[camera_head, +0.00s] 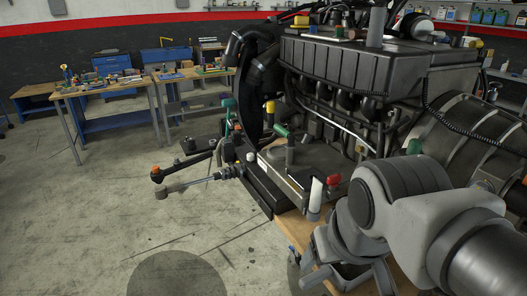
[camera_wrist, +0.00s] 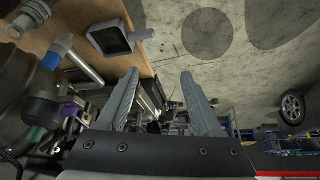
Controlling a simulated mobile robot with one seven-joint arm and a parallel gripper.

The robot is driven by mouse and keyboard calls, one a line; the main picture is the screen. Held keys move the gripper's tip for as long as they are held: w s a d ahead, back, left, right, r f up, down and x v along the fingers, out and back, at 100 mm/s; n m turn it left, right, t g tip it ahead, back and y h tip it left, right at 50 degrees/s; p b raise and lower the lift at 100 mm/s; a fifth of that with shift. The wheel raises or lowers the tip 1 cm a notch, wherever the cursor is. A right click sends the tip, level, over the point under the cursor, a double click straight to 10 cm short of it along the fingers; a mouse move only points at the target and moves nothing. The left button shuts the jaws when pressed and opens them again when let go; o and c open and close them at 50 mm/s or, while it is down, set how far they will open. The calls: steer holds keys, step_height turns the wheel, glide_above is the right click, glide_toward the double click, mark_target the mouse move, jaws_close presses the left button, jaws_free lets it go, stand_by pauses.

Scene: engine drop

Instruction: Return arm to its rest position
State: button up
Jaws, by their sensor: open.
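My gripper (camera_head: 322,278) is at the lower middle of the head view, at the end of my grey arm. It hangs beside the edge of a wooden surface (camera_head: 292,226), below the front of the engine. In the wrist view my gripper (camera_wrist: 157,82) shows two grey fingers spread wide apart with nothing between them. The large dark engine (camera_head: 345,65) fills the upper right of the head view. My arm hides part of the engine's lower right and the wooden surface.
A metal rod with an orange-capped end (camera_head: 155,171) juts left from the engine. Workbenches (camera_head: 105,88) with tools stand at the back left. The concrete floor (camera_head: 110,220) at left is clear. In the wrist view a dark square-mouthed part (camera_wrist: 112,38) lies on the wooden surface near the left finger.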

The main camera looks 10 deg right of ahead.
steer(key=shift+s+a+r, duration=0.1)
steer(key=shift+s+r, duration=0.1)
steer(key=shift+r, duration=0.05)
steer(key=shift+f+b, duration=0.6)
steer(key=shift+c, duration=1.4)
steer(key=shift+m, duration=0.3)
